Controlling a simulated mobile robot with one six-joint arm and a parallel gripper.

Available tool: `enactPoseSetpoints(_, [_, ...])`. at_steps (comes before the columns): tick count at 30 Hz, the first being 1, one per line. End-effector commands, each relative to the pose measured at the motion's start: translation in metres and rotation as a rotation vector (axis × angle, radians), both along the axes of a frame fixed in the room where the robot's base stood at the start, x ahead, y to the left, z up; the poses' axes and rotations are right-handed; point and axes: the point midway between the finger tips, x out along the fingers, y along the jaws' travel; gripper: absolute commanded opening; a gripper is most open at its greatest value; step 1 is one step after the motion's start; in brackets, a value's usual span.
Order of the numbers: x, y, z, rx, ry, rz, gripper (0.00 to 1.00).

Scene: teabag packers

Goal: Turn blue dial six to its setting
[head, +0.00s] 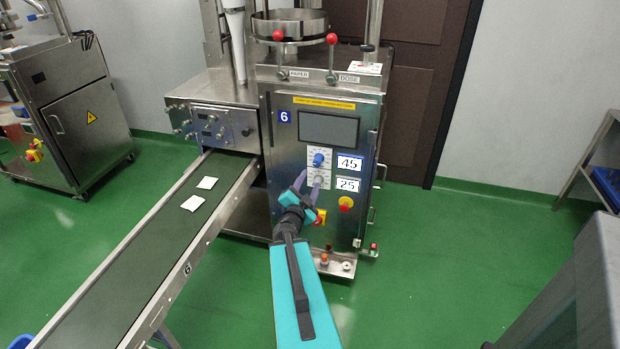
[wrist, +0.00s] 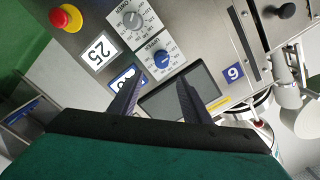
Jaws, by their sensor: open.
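The blue dial (head: 319,159) is on a white scale plate on the front panel of machine 6, beside a card reading 45. In the wrist view the blue dial (wrist: 162,59) sits just beyond the fingertips, roughly between them sideways. My gripper (head: 308,184) is open and empty in front of the panel, below the blue dial in the head view. Its two fingers also show in the wrist view (wrist: 158,84), spread apart and not around the dial. The left finger partly covers the 45 card (wrist: 122,78). The pointer's exact reading is too small to tell.
A grey dial (head: 318,181) with a card reading 25 (head: 347,185) is just below. A red stop button (head: 346,203) is lower right, a dark screen (head: 329,129) above. A conveyor (head: 140,250) with two teabags runs to the left.

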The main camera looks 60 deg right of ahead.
Motion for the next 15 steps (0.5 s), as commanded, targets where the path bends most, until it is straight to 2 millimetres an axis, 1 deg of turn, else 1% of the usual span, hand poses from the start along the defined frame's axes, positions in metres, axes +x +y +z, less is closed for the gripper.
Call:
enactPoseSetpoints(2, [-0.0007, 0.0025, 0.0037, 0.000, 0.001, 0.000, 0.44])
enactPoseSetpoints(15, [-0.0040, 0.0104, 0.0016, -0.002, -0.001, 0.002, 0.44])
